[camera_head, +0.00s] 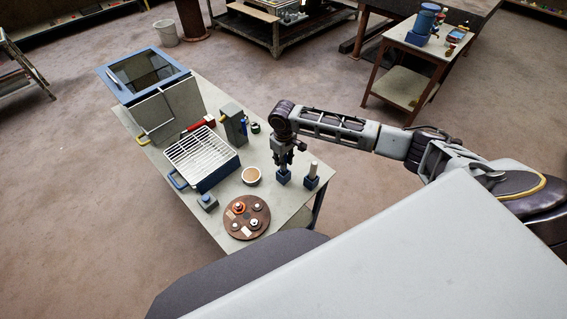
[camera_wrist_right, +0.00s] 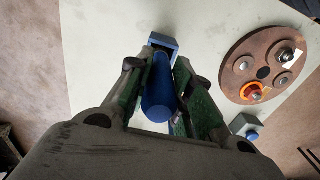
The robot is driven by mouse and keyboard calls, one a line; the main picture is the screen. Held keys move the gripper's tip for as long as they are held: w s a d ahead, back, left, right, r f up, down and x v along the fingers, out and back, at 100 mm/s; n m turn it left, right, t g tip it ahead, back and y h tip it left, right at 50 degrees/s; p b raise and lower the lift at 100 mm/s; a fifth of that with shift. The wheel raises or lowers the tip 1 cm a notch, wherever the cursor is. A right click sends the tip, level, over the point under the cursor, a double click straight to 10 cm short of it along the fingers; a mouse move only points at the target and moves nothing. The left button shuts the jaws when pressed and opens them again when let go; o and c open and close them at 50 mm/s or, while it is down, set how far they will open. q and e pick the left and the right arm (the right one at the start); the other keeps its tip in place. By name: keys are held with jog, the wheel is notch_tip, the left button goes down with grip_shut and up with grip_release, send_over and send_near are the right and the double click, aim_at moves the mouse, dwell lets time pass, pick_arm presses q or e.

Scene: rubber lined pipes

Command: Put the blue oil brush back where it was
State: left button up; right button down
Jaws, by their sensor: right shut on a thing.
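The blue oil brush (camera_wrist_right: 158,95) shows as a blue cylinder between the green-padded fingers of my right gripper (camera_wrist_right: 161,72) in the wrist view. The fingers are shut on it. A small blue holder block (camera_wrist_right: 163,41) lies just beyond the fingertips. In the head view, my right gripper (camera_head: 285,163) points down over this blue holder (camera_head: 283,179) at the table's right side. The gripper hides most of the brush there. I cannot tell how deep the brush sits in the holder. My left gripper is not in view.
A similar blue holder with a pale-handled piece (camera_head: 312,176) stands close to the right. A round brown tray with several metal parts (camera_head: 238,230), a small bowl (camera_head: 251,175) and a wire-rack pan (camera_head: 203,158) share the table (camera_head: 292,222).

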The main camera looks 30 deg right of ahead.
jog(key=shift+f, duration=1.05)
jog(key=shift+f, duration=0.1)
jog(key=c, duration=1.3)
grip_release()
notch_tip(320, 180, up, 12)
jog(key=shift+r, duration=0.15)
